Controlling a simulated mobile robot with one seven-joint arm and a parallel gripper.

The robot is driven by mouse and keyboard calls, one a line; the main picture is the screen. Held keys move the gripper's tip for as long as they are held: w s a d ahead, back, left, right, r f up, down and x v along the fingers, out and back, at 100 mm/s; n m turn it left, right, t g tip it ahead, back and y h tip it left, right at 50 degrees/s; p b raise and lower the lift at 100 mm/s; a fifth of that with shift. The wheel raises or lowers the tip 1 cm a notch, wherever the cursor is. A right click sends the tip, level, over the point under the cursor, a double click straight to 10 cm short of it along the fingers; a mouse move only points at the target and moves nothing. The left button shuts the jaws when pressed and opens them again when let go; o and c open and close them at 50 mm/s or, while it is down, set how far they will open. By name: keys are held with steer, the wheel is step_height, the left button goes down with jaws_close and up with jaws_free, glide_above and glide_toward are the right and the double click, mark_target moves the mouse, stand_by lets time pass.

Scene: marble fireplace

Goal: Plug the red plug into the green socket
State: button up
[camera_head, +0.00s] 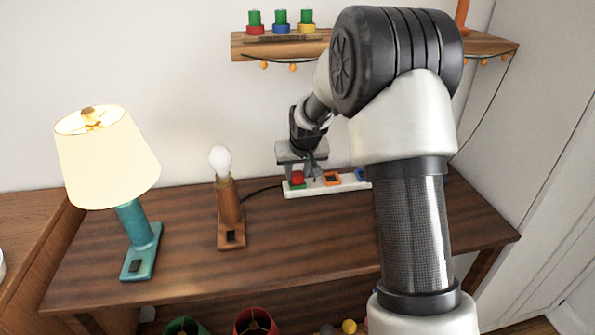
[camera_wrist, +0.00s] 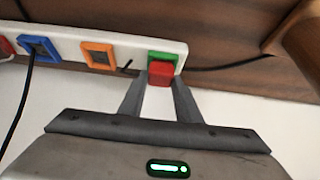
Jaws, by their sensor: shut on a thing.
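The red plug (camera_wrist: 160,76) sits between the two fingers of my gripper (camera_wrist: 160,82), which is shut on it. It also shows in the head view (camera_head: 297,177). The green socket (camera_wrist: 163,57) is at one end of a white power strip (camera_wrist: 126,47). The plug is right at the green socket and covers part of it; I cannot tell how deep it sits. In the head view, my gripper (camera_head: 308,160) is above the left end of the strip, with the green socket's edge (camera_head: 298,187) showing below the plug.
The strip also has an orange socket (camera_wrist: 99,56) and a blue socket (camera_wrist: 39,48) with a black cord at it. A bare-bulb lamp (camera_head: 229,205) and a teal lamp (camera_head: 139,240) stand left on the wooden table (camera_head: 190,262). A shelf (camera_head: 280,47) hangs above.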

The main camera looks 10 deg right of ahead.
steer(key=o, duration=1.2)
steer(key=shift+f, duration=0.25)
steer(key=shift+r, duration=0.1)
steer(key=shift+r, duration=0.15)
steer(key=p+v, duration=0.3)
steer(key=v, duration=1.4)
steer(key=s+r, duration=0.3)
steer(key=s, duration=1.2)
steer(key=s+r, duration=0.2)
steer(key=s, duration=1.3)
step_height(320, 180, up, 19)
steer(key=p, duration=1.9)
steer(key=shift+s+r, duration=0.15)
steer(key=shift+o, duration=0.2)
